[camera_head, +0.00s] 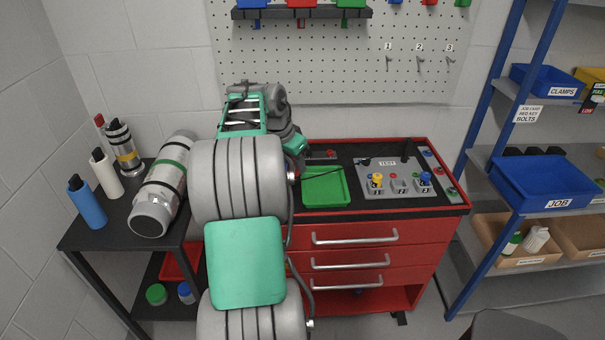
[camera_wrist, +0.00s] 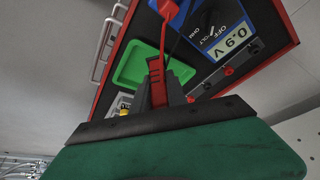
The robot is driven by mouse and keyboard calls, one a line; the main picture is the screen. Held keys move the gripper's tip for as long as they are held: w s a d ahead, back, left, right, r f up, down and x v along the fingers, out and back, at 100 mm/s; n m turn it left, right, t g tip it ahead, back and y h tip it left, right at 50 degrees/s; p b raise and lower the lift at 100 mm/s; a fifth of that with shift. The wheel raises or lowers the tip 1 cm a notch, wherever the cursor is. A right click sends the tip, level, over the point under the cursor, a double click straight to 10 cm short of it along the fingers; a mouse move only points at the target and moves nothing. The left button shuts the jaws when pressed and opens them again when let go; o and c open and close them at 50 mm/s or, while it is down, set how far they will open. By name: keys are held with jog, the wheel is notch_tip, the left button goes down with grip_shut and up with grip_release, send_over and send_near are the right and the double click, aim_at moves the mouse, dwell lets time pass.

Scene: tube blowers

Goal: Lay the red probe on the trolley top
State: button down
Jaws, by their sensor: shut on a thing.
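My gripper (camera_wrist: 160,92) is shut on the red probe (camera_wrist: 157,72), which shows as a narrow red shape between the fingers in the wrist view. The probe is above the trolley top (camera_wrist: 133,33); I cannot tell whether its tip touches anything. A blue meter (camera_wrist: 214,25) reading 0.9 V lies beyond the fingers, with a red plug and a dark lead near it. In the head view my arm hides the gripper's fingers, the probe and the meter. The red trolley (camera_head: 338,232) has a black top (camera_head: 345,152) to the right of my arm.
A green tray (camera_head: 326,187) and a grey test panel (camera_head: 388,190) with coloured fittings occupy the trolley top. A thin dark cable crosses above the tray. A black side table (camera_head: 120,230) with bottles and a cylinder stands left. Blue shelving (camera_head: 500,150) with bins stands right.

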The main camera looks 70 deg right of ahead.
jog(key=w+d+f, duration=0.1)
jog(key=f, duration=0.1)
jog(key=d+f, duration=0.1)
jog(key=w+d+f, duration=0.1)
jog(key=d+f, duration=0.1)
jog(key=shift+w+f+p, duration=0.3)
jog(key=shift+w+p, duration=0.05)
jog(key=f+p, duration=0.1)
jog(key=f, duration=0.2)
jog(key=shift+w+d+f, duration=0.1)
jog(key=shift+d+f, duration=0.1)
jog(key=shift+f, duration=0.15)
jog(key=shift+f+b, duration=0.15)
jog(key=shift+b, duration=0.2)
jog(key=c, duration=1.3)
grip_release()
jog(key=shift+c, duration=0.2)
